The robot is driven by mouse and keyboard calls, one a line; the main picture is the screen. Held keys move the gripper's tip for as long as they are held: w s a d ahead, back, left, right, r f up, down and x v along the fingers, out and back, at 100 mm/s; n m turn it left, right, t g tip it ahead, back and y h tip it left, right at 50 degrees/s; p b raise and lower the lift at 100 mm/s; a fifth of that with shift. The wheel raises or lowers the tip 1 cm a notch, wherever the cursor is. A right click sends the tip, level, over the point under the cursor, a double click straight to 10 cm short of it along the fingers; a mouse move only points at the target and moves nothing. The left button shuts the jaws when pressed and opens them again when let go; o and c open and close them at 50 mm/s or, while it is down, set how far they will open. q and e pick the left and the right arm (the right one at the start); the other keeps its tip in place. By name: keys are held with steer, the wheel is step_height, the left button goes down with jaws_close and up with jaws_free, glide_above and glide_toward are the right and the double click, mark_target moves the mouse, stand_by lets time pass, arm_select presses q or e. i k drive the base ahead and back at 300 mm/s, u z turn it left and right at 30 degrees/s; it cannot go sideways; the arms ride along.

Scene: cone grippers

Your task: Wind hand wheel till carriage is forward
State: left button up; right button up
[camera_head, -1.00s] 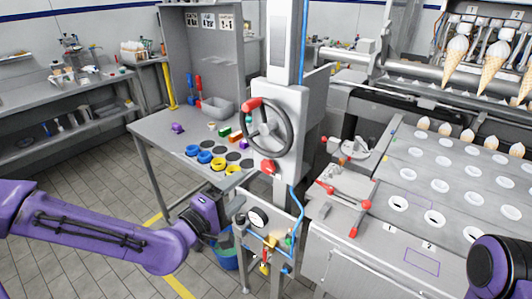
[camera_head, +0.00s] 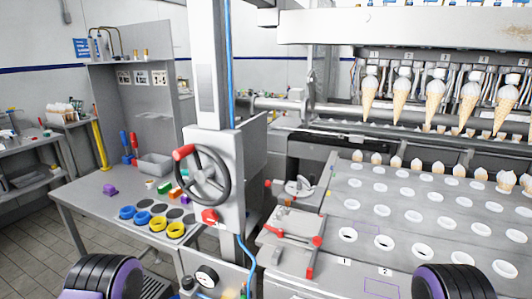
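The hand wheel (camera_head: 227,179) is dark with several spokes and is mounted on a grey upright column unit (camera_head: 230,150). A red handle (camera_head: 184,152) sits at its upper left, and a red knob (camera_head: 209,216) is below it. The carriage (camera_head: 397,95) appears to be the rack of grippers holding ice cream cones at the back right; I cannot tell for certain. Parts of my purple and black arms show at the bottom left and bottom right. Both grippers are out of view, and nothing of mine is seen touching the wheel.
A grey table (camera_head: 95,190) at left carries blue and yellow rings (camera_head: 143,218) and small coloured blocks. A perforated plate (camera_head: 415,190) fills the right. A small red-handled clamp fixture (camera_head: 290,240) stands between wheel and plate. A pressure gauge (camera_head: 206,276) is below the wheel.

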mark_target(204, 174)
steer(key=u, duration=1.9)
steer(key=k, duration=1)
steer(key=z, duration=1.35)
steer(key=i, duration=0.5)
steer(key=u, duration=0.05)
